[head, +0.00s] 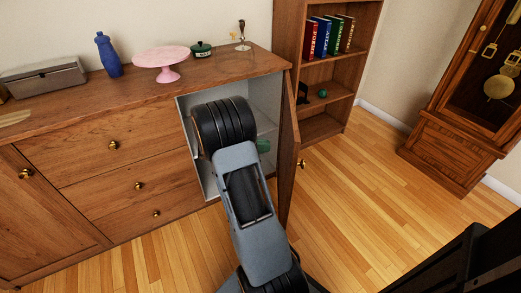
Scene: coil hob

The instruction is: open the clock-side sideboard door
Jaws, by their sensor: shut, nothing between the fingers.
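The wooden sideboard (90,202) stands against the wall. Its clock-side door (287,150) is swung wide open and shows nearly edge-on, with a brass knob (301,164) on its right-hand face. The white interior (262,92) behind it is exposed, with a shelf and a green item (263,146) partly hidden by my arm. My arm reaches up in front of the opening, left of the door. My gripper is hidden behind the arm's own links, so its fingers do not show.
A cake stand (161,62), blue bottle (108,54) and grey box (42,77) stand on the sideboard top. A bookcase (322,128) is beyond the door, and the tall clock (452,150) stands at right. The wooden floor (350,200) between door and clock is clear.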

